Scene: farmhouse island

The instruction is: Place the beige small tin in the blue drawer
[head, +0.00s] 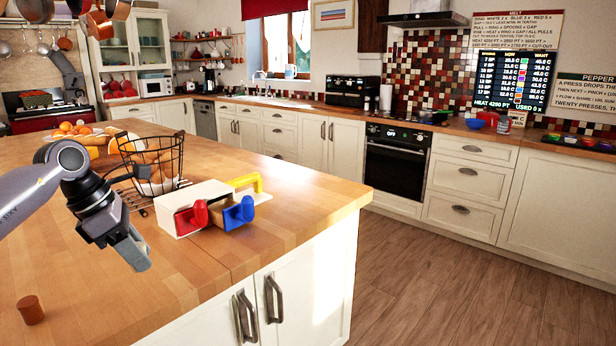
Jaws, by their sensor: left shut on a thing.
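My left gripper (138,257) is above the wooden island top, left of and nearer than a small white drawer box (184,193). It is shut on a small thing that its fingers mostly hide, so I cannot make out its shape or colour. I cannot pick out the beige small tin anywhere else. The box has a blue drawer (238,213) with a blue handle at its right front, and a red handle (201,213) beside it. A yellow handle (246,183) shows on its far side. I cannot tell how far the blue drawer is open. My right gripper is not in view.
A dark wire basket (152,165) with brownish round things stands behind the gripper, close to the box. A small brown cylinder (31,310) stands on the near left of the island top (190,285). Bare wood lies between it and the box. The island's edge is at the right.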

